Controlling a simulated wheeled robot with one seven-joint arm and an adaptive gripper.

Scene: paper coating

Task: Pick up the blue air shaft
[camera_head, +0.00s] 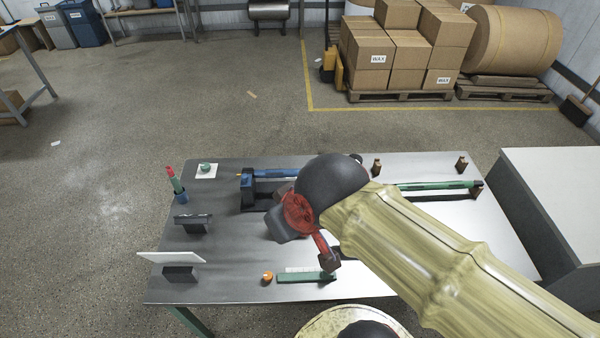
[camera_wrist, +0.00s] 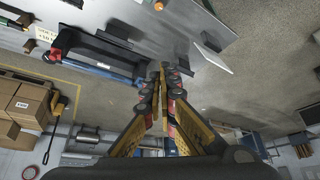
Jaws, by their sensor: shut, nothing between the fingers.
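The blue air shaft (camera_head: 274,173) lies level on a black cradle (camera_head: 250,197) near the back left of the metal table. My wrist and arm hide its right part in the head view. In the wrist view the blue shaft (camera_wrist: 92,68) runs along the cradle, left of the fingers. My gripper (camera_wrist: 162,68) is shut with its fingertips together and nothing between them. It is apart from the shaft. In the head view my gripper (camera_head: 328,258) is in front of the shaft, partly hidden by my own wrist.
A green shaft (camera_head: 440,186) lies at the right. A green bar (camera_head: 305,278) and an orange item (camera_head: 267,277) are at the front edge. A white-topped cabinet (camera_head: 560,175) stands right.

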